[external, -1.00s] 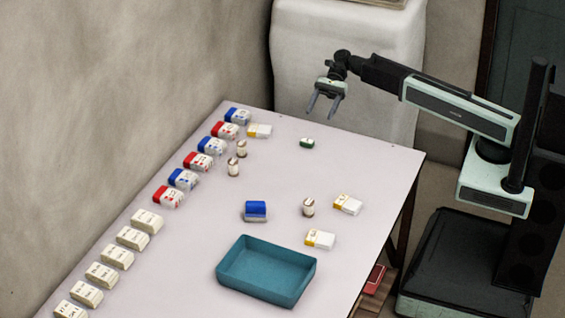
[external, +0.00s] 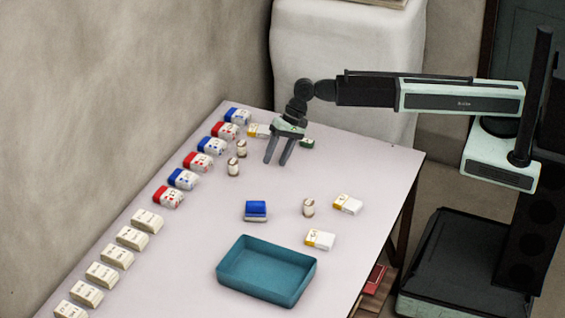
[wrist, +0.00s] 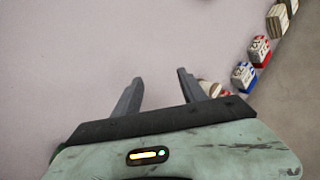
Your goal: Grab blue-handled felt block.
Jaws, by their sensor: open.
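The blue-handled felt block (external: 256,208) lies on the table behind the teal tray, its blue handle on top and a pale felt base below. My gripper (external: 276,163) is open and empty, fingers pointing down, above the table. In the external view it is higher in the picture than the block and slightly to its right, clearly apart from it. In the wrist view my open gripper (wrist: 160,76) has bare tabletop between and beyond its fingers. The felt block does not show there.
An open teal tray (external: 234,277) stands at the front. A row of red, blue and cream boxes (external: 168,197) lines the left edge. Small jars (external: 308,207) and white-yellow boxes (external: 320,239) stand nearby. A green item (external: 308,143) is partly behind my gripper.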

